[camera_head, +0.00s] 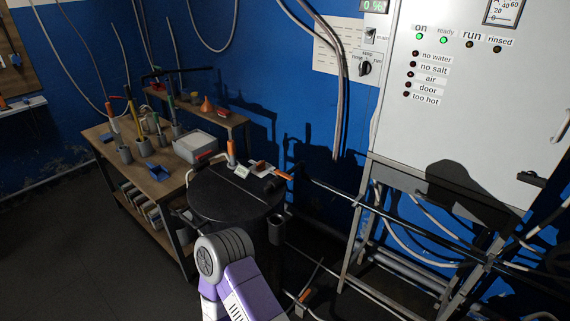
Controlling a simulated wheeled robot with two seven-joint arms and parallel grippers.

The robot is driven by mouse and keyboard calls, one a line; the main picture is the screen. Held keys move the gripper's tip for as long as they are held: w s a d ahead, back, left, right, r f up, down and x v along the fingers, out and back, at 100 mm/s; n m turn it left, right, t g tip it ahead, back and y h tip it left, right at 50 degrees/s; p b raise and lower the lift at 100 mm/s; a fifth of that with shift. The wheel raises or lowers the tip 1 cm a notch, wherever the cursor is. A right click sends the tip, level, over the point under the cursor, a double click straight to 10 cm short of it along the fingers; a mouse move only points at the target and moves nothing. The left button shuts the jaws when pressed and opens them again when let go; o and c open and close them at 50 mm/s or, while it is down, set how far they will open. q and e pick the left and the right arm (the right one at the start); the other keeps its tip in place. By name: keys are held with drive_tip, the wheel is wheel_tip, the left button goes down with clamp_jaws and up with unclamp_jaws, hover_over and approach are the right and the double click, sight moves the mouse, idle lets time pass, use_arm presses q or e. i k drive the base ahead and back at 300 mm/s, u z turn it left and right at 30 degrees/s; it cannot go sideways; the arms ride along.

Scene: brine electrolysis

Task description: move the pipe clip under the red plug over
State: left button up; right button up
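A small reddish-brown piece (260,167) lies near the back edge of the round black drum top (232,196). It may be the red plug, but it is too small to tell. An orange-tipped piece (283,175) sits at the drum's right edge, at the end of a dark pipe. An orange-and-white upright tool (231,152) stands at the drum's back. I cannot make out a pipe clip for certain. A purple and grey link of my own arm rises from the bottom middle, in front of the drum. Neither gripper's fingers show.
A wooden bench (150,175) with cups, tools and a grey box (195,147) stands at left. A white control cabinet (470,110) on a metal frame stands at right, with pipes and hoses beneath. A dark cup (276,230) hangs at the drum's side. Floor at left is clear.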

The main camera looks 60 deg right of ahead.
sight(487, 268)
drive_tip(key=z, duration=3.25)
drive_tip(key=i, duration=1.8)
